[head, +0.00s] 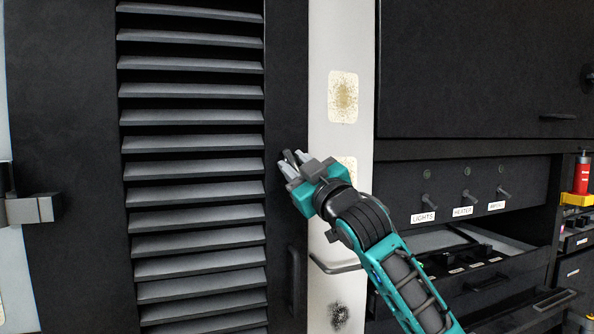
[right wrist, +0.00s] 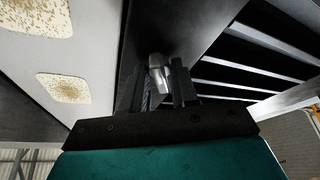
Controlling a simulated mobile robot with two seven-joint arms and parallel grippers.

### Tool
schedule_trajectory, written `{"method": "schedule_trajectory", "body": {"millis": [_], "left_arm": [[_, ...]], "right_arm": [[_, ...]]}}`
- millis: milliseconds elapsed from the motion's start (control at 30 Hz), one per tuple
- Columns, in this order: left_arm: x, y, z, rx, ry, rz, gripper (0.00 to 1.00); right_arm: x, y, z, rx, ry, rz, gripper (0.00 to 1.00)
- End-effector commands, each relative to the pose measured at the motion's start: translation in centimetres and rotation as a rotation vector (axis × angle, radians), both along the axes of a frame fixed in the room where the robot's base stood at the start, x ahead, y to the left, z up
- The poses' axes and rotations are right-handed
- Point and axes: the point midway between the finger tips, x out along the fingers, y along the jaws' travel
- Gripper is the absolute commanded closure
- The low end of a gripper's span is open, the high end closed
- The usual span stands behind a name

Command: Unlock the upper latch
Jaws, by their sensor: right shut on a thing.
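I cannot tell from these views how far the latch is turned. My left gripper is not in view.
A pale post (head: 325,45) with worn patches stands right of the door. A dark vertical handle (head: 293,280) is lower on the door. Farther right are a black cabinet (head: 470,65) and a labelled switch panel (head: 450,180). A grey block (head: 30,208) juts at the left.

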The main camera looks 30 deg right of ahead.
Motion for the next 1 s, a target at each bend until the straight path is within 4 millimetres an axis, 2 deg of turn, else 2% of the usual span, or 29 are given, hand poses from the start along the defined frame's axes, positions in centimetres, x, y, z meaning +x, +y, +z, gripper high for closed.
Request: {"method": "schedule_trajectory", "body": {"millis": [200, 500, 1000], "left_arm": [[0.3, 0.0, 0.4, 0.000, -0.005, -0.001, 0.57], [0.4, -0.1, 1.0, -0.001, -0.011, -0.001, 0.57], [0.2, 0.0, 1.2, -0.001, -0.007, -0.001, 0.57]], "right_arm": [[0.1, 0.2, -0.1, 0.199, -0.045, 0.003, 1.00], [0.1, 0.3, 0.0, 0.398, -0.094, 0.001, 1.00], [0.1, 0.3, 0.0, 0.510, -0.123, 0.000, 1.00]]}}
